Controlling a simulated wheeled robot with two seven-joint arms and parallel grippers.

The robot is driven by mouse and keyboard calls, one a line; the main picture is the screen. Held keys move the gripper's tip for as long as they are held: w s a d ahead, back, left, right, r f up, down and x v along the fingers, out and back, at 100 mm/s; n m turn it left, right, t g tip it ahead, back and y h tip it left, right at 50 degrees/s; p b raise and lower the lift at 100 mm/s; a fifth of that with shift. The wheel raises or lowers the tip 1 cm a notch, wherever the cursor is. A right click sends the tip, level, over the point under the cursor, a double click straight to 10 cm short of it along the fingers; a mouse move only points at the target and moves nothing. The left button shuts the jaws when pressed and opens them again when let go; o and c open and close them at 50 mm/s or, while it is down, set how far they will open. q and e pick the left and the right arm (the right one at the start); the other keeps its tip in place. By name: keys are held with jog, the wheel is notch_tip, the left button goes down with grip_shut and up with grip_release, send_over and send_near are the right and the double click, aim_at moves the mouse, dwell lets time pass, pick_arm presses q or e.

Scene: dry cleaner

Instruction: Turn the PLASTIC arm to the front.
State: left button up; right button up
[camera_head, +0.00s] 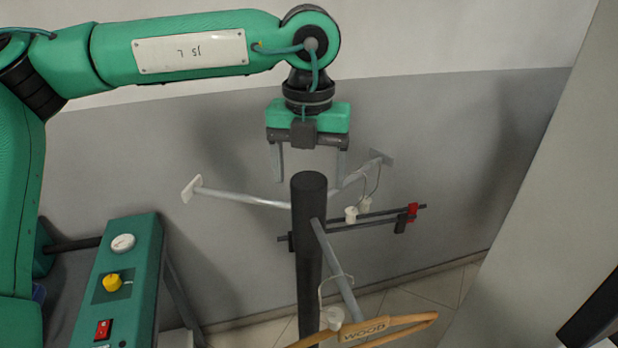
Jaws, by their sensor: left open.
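A dark upright post (306,255) carries thin metal arms. The left arm (245,198) ends in a pale plate with no readable lettering. The back right arm (356,175) ends in a grey plate, also without readable lettering, and bears a thin wire hook. The front arm (337,265) points toward me and carries a wooden hanger (400,325) marked WOOD. I cannot tell which arm is PLASTIC. My left gripper (309,172) points down with its fingers apart and empty, near or behind the post top. The post hides part of the space between the fingertips. My right gripper is not seen.
A dark horizontal rail (372,218) with a red piece (412,211) crosses behind the post. A green control box (123,285) with a gauge, yellow knob and red switch stands at lower left. A grey wall is behind, with a pale panel (560,190) at right.

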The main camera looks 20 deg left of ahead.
aim_at(310, 178)
pick_arm(q)
jog(key=shift+f, duration=1.6)
jog(key=c, duration=1.4)
jog(key=shift+o, duration=0.2)
